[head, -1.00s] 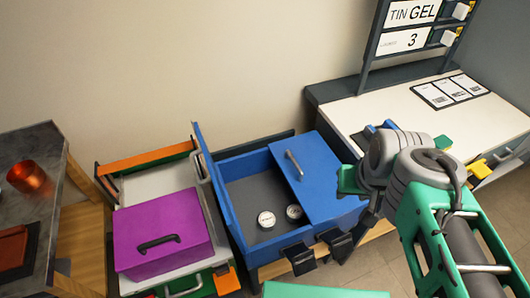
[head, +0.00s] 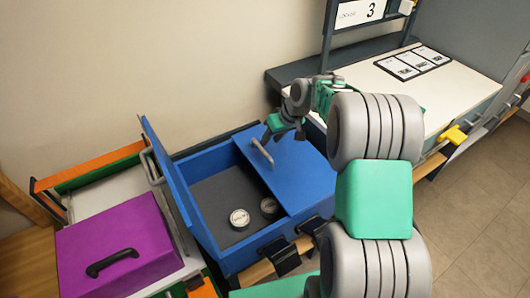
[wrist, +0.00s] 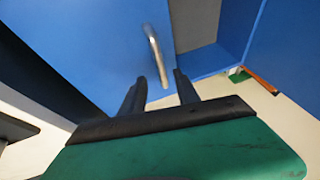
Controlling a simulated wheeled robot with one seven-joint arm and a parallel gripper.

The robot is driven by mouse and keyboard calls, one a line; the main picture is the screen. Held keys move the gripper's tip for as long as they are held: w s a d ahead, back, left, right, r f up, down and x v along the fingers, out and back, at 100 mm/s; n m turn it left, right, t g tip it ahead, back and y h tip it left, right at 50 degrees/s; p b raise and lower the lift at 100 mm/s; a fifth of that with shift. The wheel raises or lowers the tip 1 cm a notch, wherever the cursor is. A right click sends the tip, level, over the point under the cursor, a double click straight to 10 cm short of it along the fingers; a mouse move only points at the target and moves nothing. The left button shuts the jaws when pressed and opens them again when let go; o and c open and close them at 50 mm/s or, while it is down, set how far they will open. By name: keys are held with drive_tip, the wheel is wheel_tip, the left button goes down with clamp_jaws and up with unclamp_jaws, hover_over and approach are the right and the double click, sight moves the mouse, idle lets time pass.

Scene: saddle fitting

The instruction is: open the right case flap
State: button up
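The blue case (head: 222,258) stands open on its left side, with its left flap (head: 170,180) raised. The right case flap (head: 300,175) lies shut over the right half. A grey bar handle (head: 262,152) sits near the flap's inner edge; it also shows in the wrist view (wrist: 156,55). My gripper (head: 270,134) is at the far end of this handle. In the wrist view my gripper (wrist: 158,84) has its two dark fingers apart, with the handle's near end showing between and just beyond them. I cannot tell whether they touch it.
Two round tins (head: 239,219) lie on the case's grey floor. A purple box (head: 118,245) with a black handle stands to the left. Black latches (head: 283,256) hang on the case front. A white-topped bench (head: 440,95) stands to the right.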

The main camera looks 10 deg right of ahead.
sight(263, 149)
drive_tip(key=x, duration=0.6)
drive_tip(key=shift+w+a+f, duration=0.1)
drive_tip(key=shift+w+f, duration=0.05)
drive_tip(key=shift+f, duration=0.05)
clamp_jaws()
idle(1.1)
